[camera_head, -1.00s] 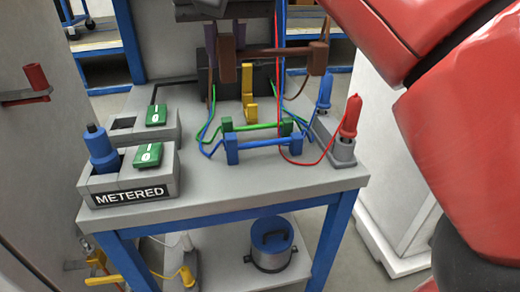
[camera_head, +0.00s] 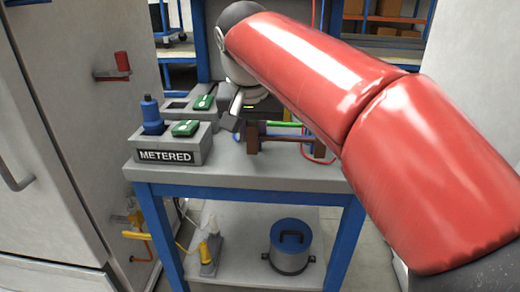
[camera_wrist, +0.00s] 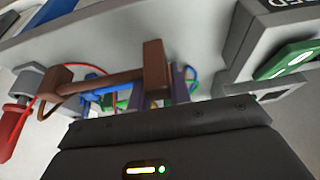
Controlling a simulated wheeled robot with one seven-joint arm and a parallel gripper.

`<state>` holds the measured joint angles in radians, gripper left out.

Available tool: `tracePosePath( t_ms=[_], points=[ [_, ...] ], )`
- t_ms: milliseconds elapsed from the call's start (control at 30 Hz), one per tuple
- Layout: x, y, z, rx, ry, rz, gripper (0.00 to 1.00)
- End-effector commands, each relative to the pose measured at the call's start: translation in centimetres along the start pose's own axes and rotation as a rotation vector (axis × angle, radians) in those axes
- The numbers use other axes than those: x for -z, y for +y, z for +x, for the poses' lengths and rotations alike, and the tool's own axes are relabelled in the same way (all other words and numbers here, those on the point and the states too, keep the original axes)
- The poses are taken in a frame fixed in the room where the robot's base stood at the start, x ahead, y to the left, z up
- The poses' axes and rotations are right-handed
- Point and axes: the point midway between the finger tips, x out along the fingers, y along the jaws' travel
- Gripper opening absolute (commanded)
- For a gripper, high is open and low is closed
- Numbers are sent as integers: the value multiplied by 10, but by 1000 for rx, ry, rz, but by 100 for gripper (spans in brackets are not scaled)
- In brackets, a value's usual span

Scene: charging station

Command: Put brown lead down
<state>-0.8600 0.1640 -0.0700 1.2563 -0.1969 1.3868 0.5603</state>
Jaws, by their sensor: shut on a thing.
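The brown lead (camera_head: 281,140) is at the front of the grey bench top (camera_head: 240,178) in the head view. It is a bar with a block at each end. In the wrist view the brown lead (camera_wrist: 112,86) lies just beyond the dark gripper body. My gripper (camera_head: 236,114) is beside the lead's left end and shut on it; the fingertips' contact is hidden. I cannot tell whether the lead touches the bench.
The METERED box (camera_head: 166,156) with a blue plug (camera_head: 151,113) and green switch (camera_head: 186,128) stands at left. A green lead and red wire lie behind the brown lead. A purple lead (camera_wrist: 180,82) and red plug (camera_wrist: 14,132) show close by. A blue-lidded pot (camera_head: 291,247) is below.

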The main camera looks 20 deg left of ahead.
Motion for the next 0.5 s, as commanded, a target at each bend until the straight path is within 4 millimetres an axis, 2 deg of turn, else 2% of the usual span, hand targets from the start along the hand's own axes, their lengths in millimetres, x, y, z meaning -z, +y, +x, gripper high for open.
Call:
tracePosePath(
  t_ms=[33,133,500],
  points=[
    [-7,-3,14,0,0,-1,0],
    [-14,-7,24,0,0,-1,0],
    [-15,-9,24,0,0,0,0]
  ],
)
